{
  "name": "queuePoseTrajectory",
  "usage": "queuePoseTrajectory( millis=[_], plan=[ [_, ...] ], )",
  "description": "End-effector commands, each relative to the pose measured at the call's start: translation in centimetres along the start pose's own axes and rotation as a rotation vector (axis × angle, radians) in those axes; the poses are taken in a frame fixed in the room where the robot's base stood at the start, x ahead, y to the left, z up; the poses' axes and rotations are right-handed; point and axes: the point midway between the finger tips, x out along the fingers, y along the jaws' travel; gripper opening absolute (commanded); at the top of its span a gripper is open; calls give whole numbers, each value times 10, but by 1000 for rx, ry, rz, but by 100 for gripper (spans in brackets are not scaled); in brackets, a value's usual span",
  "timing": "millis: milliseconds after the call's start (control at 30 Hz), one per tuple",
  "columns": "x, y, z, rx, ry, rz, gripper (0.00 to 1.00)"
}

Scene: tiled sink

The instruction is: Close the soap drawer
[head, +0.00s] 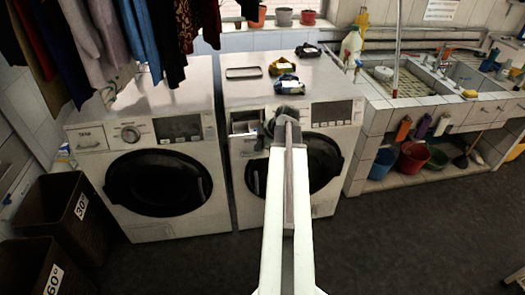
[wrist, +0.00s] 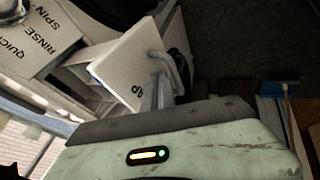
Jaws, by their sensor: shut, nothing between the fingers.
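The soap drawer (head: 243,127) is at the upper left of the right washing machine's front and stands out from it. In the wrist view the white drawer front (wrist: 124,66) is pulled away from the machine body, with the drawer's side showing behind it. My gripper (head: 283,117) is in front of the right machine, just right of the drawer. In the wrist view my gripper (wrist: 160,92) is shut and empty, its fingertips close to the drawer front's right edge. I cannot tell whether they touch it. My arm hides part of the machine and its round door.
The left washing machine (head: 155,150) has its drawer flush. Packets (head: 283,67) lie on the right machine's top. A tiled sink counter (head: 440,100) is at the right, with buckets (head: 411,158) below. Laundry baskets (head: 70,215) stand at the left. The floor in front is clear.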

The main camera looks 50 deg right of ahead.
Motion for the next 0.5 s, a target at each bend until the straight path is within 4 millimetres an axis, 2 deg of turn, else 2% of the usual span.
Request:
queuePoseTrajectory(
  millis=[33,67,333,367,500],
  plan=[
    [10,-1,2,-1,0,0,0],
    [12,-1,1,-1,0,0,0],
    [11,0,0,0,0,0,0],
    [9,-12,-9,-2,0,0,0],
    [12,2,-1,0,-1,0,0]
  ],
)
